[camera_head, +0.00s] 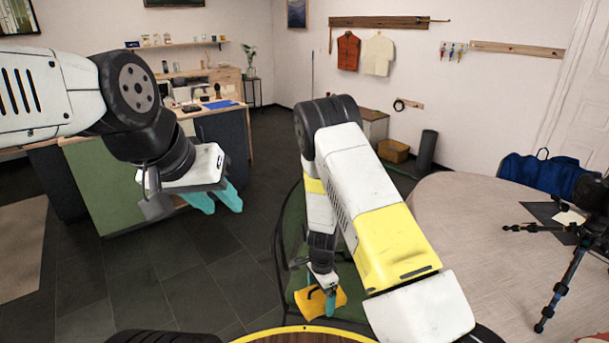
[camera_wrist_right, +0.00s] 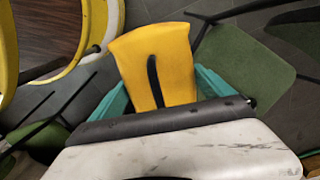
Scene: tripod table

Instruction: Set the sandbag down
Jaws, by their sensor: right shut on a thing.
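The yellow sandbag (camera_head: 311,305) with a black strap shows low in the middle of the head view, below my right forearm. My right gripper (camera_head: 322,288) is shut on it. In the right wrist view the sandbag (camera_wrist_right: 150,62) sits between the teal fingers, its black strap running along its face. I cannot tell whether it touches anything below. My left gripper (camera_head: 215,200) is empty, its teal fingers apart, in the air at the left. A tripod with blue legs (camera_head: 566,285) stands on the round pale table (camera_head: 480,225) at the right, partly cut off.
A green chair seat (camera_wrist_right: 242,62) with thin dark legs lies beside the sandbag in the wrist view. A blue bag (camera_head: 540,172) is at the table's far edge. A workbench with a green side (camera_head: 125,190) stands at the left. Dark tiled floor (camera_head: 180,285) is open between.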

